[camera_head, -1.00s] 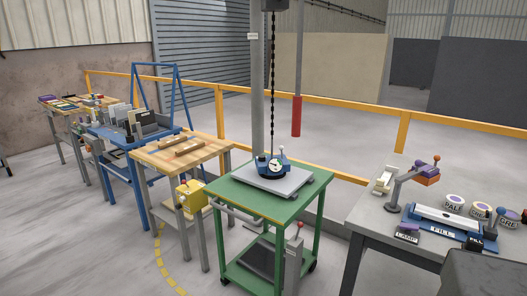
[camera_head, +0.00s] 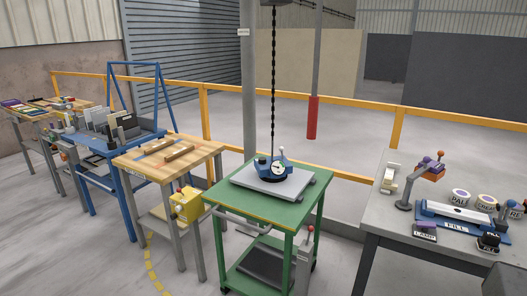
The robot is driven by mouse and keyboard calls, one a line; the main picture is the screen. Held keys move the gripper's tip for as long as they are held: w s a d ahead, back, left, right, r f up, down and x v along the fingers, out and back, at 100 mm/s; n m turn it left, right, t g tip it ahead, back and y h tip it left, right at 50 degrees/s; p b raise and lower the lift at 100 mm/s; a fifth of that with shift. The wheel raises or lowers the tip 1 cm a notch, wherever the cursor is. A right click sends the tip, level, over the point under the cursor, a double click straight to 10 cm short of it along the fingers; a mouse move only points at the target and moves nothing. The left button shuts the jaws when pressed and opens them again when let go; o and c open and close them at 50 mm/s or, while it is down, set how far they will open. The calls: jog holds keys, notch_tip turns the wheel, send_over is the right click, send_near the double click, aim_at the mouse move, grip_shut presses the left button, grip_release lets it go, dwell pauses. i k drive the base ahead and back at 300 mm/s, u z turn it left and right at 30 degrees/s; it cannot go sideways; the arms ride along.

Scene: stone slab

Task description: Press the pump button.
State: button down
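I cannot make out a control marked as a pump button. A yellow box (camera_head: 187,204) with a red-topped lever sits low beside the wooden bench. A grey pedestal with a red-topped lever (camera_head: 305,255) stands at the green cart's right side. My gripper is not in view.
The green cart (camera_head: 298,212) holds a grey slab (camera_head: 270,186) with a blue gauge device (camera_head: 276,166) under a hanging chain. The wooden bench (camera_head: 140,172) and blue rack (camera_head: 94,171) stand left. A yellow rail (camera_head: 206,118) runs behind. Bare floor shows at lower left.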

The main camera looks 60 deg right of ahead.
aim_at(262, 160)
jog(key=z, duration=0.55)
jog(key=i, duration=1.15)
